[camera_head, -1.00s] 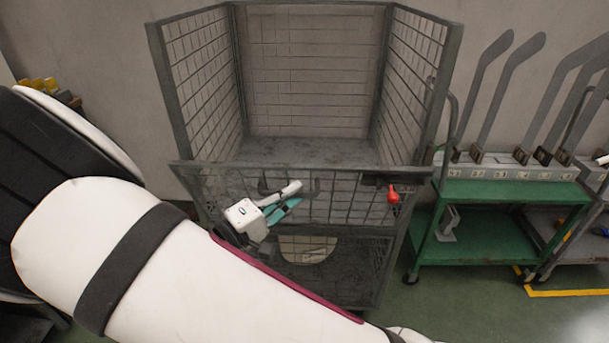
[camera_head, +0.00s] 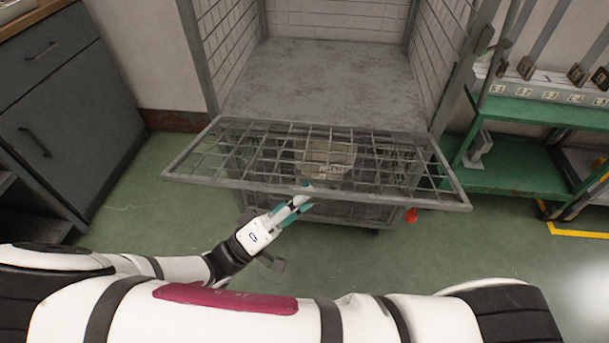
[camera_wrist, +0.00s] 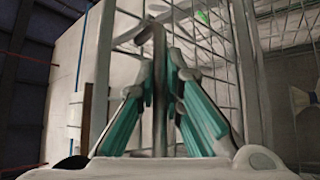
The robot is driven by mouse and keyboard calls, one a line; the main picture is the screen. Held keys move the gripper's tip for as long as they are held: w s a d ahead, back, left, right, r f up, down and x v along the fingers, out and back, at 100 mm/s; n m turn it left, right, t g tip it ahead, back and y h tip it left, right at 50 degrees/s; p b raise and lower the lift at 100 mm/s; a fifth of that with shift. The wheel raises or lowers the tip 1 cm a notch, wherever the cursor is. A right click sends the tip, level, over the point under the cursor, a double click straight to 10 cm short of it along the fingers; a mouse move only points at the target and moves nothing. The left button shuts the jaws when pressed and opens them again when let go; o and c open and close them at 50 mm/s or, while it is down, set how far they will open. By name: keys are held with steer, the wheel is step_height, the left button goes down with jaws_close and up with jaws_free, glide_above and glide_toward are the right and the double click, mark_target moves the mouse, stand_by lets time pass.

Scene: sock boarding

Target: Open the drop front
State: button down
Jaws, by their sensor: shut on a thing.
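The drop front (camera_head: 225,183) is a grey wire-mesh panel on the front of a mesh cage trolley (camera_head: 320,85). In the head view it is tipped forward and sticks out toward me, close to level. My gripper (camera_head: 303,200) is at the panel's front edge, near the middle, reaching up from below. In the wrist view my gripper (camera_wrist: 160,75) has its teal-padded fingers closed on both sides of a grey bar. A pale label shows through the mesh.
A green trolley (camera_head: 520,170) with upright sock boards stands at the right. A dark grey cabinet (camera_head: 60,110) stands at the left. Green floor is clear between the cabinet and the cage. The cage's upper deck is empty.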

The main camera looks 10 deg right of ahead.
step_height(320, 180, down, 6)
steer(key=b, duration=0.2)
steer(key=shift+s, duration=0.25)
steer(key=shift+a, duration=0.1)
steer(key=c, duration=1.7)
jaws_free()
steer(key=shift+w, duration=0.1)
steer(key=v, duration=1.2)
steer(key=shift+f, duration=0.1)
